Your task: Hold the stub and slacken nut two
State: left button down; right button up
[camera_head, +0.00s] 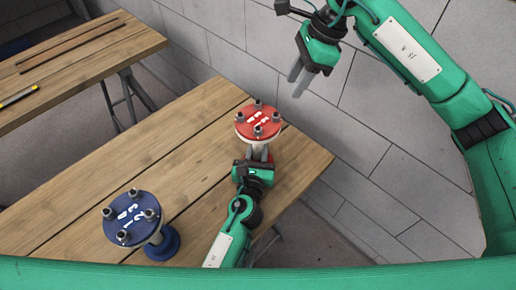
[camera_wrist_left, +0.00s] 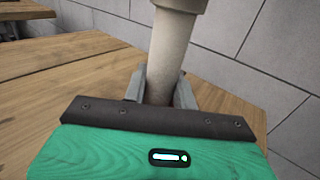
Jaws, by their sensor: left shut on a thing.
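A red flange (camera_head: 258,121) with several bolts and nuts and white numbers on its top sits on a stub near the far right of the table. The pale stub (camera_wrist_left: 172,50) rises between the fingers of my left gripper (camera_wrist_left: 158,88) in the left wrist view. My left gripper (camera_head: 258,154) is shut on this stub, just below the red flange. My right gripper (camera_head: 298,80) is in the air above and right of the flange, its two fingers apart with nothing between them. I cannot tell which nut is number two.
The wooden table (camera_head: 170,140) is clear between the two. A second table (camera_head: 110,45) at the back left holds long bars. A grey block wall (camera_head: 380,130) runs behind.

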jog(key=shift+o, duration=0.3)
jog(key=m+g+h, duration=0.2)
jog(key=m+g, duration=0.1)
jog(key=m, duration=2.2)
send_near(276, 114)
jog(key=x, duration=0.8)
jog(key=shift+d, duration=0.1)
jog(key=shift+r, duration=0.1)
grip_shut()
